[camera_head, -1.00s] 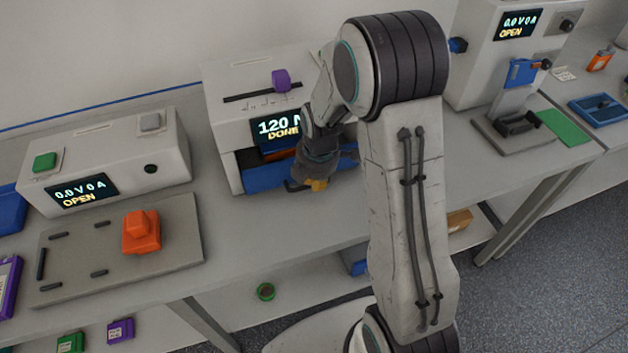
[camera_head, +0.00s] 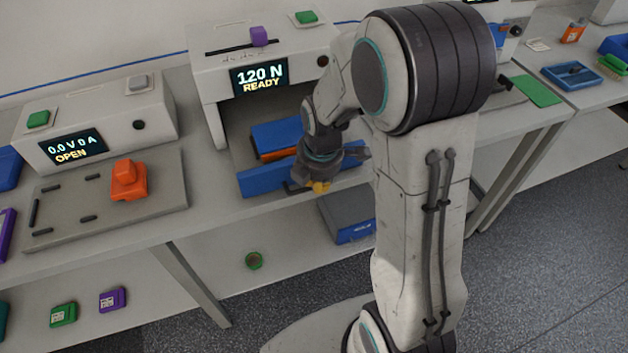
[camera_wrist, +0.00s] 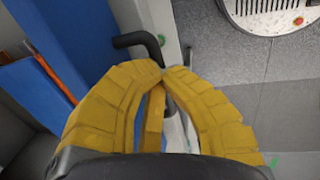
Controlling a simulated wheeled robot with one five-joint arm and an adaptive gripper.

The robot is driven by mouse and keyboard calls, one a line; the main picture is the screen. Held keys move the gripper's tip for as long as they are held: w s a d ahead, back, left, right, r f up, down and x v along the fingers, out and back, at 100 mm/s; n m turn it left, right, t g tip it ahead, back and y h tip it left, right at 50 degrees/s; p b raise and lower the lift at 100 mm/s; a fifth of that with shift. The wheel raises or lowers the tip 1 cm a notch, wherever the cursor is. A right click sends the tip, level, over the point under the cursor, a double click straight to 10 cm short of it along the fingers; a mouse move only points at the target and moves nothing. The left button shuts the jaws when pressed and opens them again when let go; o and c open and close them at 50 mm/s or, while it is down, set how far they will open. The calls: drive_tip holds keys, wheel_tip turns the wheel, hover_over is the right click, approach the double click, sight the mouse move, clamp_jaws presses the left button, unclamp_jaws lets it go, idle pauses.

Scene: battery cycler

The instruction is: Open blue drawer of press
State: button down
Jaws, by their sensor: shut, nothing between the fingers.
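The press (camera_head: 213,120) is a light grey box with a "120 N READY" display. Its blue drawer (camera_head: 262,180) stands out from the housing, with a blue block (camera_head: 275,133) and an orange piece (camera_head: 278,155) visible behind its front. My gripper (camera_head: 319,187), with yellow fingers, is at the drawer front and hides part of it. In the wrist view, the fingertips (camera_wrist: 164,73) meet just beside the black drawer handle (camera_wrist: 140,42), with nothing seen between them. I cannot tell whether they touch the handle. The blue drawer also shows there (camera_wrist: 78,35).
A grey device (camera_head: 155,110) reading "0.0 V 0 A OPEN" stands left, with an orange block (camera_head: 128,181) on its plate (camera_head: 65,200). Floor (camera_head: 560,250) is clear at right.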

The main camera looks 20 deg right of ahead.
drive_tip(key=shift+s+f, duration=0.15)
drive_tip(key=shift+s, duration=0.2)
drive_tip(key=c, duration=1.1)
unclamp_jaws()
drive_tip(key=shift+w, duration=0.15)
drive_tip(key=shift+r, duration=0.65)
drive_tip(key=r, duration=0.3)
drive_tip(key=s+r, duration=0.1)
drive_tip(key=r, duration=0.3)
drive_tip(key=s+r, duration=0.1)
drive_tip(key=r, duration=0.2)
drive_tip(key=shift+s+r, duration=0.15)
drive_tip(key=shift+r, duration=0.15)
